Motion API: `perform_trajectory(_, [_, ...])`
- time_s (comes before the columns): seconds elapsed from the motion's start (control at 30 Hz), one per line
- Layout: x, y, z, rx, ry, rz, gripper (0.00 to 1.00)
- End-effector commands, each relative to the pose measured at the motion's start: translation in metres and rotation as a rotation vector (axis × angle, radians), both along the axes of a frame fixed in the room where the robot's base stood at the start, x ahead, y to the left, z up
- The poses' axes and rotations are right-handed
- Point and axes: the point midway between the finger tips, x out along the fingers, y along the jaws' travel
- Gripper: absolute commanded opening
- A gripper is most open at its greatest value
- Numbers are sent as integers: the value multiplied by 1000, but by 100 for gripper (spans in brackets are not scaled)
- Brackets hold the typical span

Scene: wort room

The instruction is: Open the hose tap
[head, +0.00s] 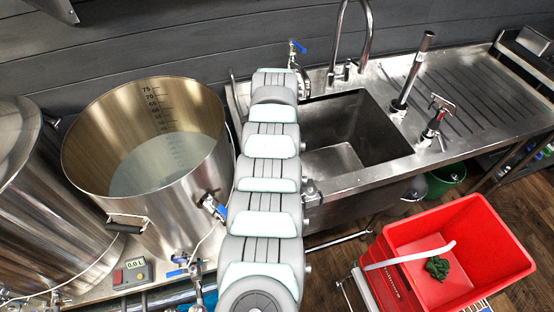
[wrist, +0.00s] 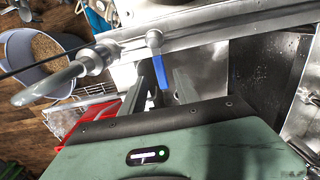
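The hose tap (head: 303,76) is on the wall side of the sink, left of the tall faucet, with a blue lever (head: 300,46) on top. In the wrist view the tap's grey body and curved spout (wrist: 42,90) lie at the left, and the blue lever (wrist: 159,72) shows between my fingers. My gripper (wrist: 166,75) has its two fingers apart, one on each side of the lever. I cannot tell whether either finger touches it. In the head view my arm hides the gripper.
A large steel kettle (head: 210,170) holding liquid stands left of my arm. The sink (head: 345,155) is right of it, with a tall faucet (head: 370,30) behind. A red bin (head: 505,225) stands in front.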

Motion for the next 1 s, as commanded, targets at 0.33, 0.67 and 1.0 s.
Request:
perform_trajectory(0.33, [0, 1, -23, 1, -1, 1, 37])
perform_trajectory(0.67, [1, 0, -22, 1, -2, 1, 25])
perform_trajectory(1.0, [1, 0, -22, 1, -2, 1, 0])
